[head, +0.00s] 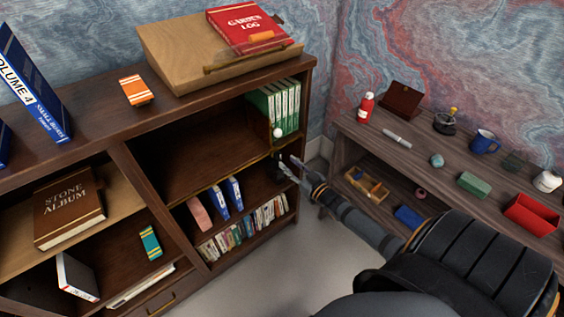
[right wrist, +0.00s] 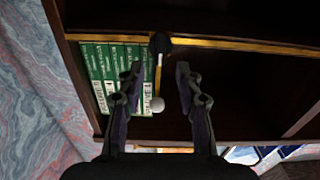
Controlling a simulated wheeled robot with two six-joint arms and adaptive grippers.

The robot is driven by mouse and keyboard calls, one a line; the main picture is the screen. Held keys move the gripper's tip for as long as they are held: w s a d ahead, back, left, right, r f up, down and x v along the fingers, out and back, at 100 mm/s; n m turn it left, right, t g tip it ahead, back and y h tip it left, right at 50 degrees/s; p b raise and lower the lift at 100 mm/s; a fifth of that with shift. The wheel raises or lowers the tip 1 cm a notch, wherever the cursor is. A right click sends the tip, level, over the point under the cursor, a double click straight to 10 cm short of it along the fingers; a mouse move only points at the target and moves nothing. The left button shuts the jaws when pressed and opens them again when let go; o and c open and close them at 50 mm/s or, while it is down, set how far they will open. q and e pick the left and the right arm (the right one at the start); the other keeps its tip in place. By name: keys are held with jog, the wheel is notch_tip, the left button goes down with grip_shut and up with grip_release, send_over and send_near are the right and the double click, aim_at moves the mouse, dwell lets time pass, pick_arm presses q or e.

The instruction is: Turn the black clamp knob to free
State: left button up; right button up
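The black clamp knob (right wrist: 161,42) sits on a brass rail (right wrist: 240,44) along the shelf edge in the right wrist view. A thin upright strip runs from it toward a white ball (right wrist: 157,104), which also shows in the head view (head: 277,132), beside green books (head: 275,108). My right gripper (head: 289,167) is at the bookcase front, just below the white ball. In the right wrist view its fingers (right wrist: 160,70) are open, with the knob ahead between the tips; no contact is visible. In the head view the knob is hard to make out. My left gripper is out of view.
The bookcase holds a row of thin books (head: 240,228) below the rail and blue books (head: 235,194). A slanted wooden stand with a red book (head: 243,28) rests on top. A side desk (head: 405,150) with small items stands right. The middle shelf is largely empty.

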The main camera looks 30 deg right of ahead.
aim_at(278, 156)
jog(key=w, duration=0.4)
jog(key=shift+a+b, duration=0.15)
jog(key=shift+b, duration=0.2)
grip_shut()
